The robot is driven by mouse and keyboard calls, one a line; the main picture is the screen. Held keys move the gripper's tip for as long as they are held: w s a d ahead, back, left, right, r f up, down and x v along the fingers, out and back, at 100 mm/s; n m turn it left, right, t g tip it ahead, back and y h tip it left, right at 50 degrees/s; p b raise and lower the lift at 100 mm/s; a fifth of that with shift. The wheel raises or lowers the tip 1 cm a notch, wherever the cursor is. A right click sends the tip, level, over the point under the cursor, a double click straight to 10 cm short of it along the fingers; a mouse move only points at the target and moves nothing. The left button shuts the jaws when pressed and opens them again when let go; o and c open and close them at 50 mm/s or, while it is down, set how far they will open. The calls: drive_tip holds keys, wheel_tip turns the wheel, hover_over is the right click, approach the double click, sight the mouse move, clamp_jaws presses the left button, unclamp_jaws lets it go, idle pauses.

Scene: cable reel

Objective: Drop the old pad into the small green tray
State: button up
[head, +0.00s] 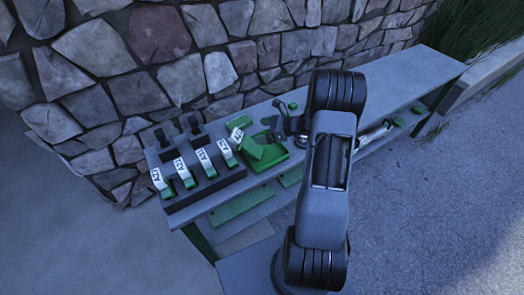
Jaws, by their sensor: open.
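The small green tray (263,165) sits on the grey bench, right of the dark rack. A green block (250,148) lies tilted at the tray's left side, and a white-labelled piece (237,134) is just behind it. I cannot tell which of these, if either, is the old pad, or whether the block rests fully inside the tray. My gripper (279,122) is open above the tray's back right side. Its fingers are small and dark here, and my arm hides the bench to its right. I see nothing clearly held.
The dark rack (206,181) at the left holds several pads with white labels and has black knobs behind. The bench (425,72) runs to the back right along a stone wall (155,80). Small green pieces (230,105) lie near the wall. The bench's far right top looks clear.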

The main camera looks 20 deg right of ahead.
drive_tip(key=b+v, duration=0.1)
drive_tip(key=v, duration=1.2)
drive_tip(key=shift+s+d, duration=0.2)
drive_tip(key=shift+s, duration=0.05)
drive_tip(key=shift+r, duration=0.1)
drive_tip(key=s+a+f+n+g+h, duration=0.35)
drive_tip(key=s+a+n+g, duration=0.25)
drive_tip(key=s+n, duration=0.3)
drive_tip(key=s+a+r+n+h, duration=0.2)
drive_tip(key=a+r+n+h, duration=0.1)
drive_tip(key=a+r+n, duration=0.3)
drive_tip(key=s+a+r+n+t+h, duration=0.1)
drive_tip(key=s+a+r+n+h, duration=0.2)
drive_tip(key=a+r+n, duration=0.3)
drive_tip(key=a+n+h, duration=0.1)
drive_tip(key=a+n, duration=0.2)
drive_tip(key=n, duration=0.1)
drive_tip(key=shift+a+n+t, duration=0.2)
drive_tip(key=shift+n+t, duration=0.1)
drive_tip(key=shift+n, duration=0.1)
drive_tip(key=shift+s, duration=0.1)
idle(3.4)
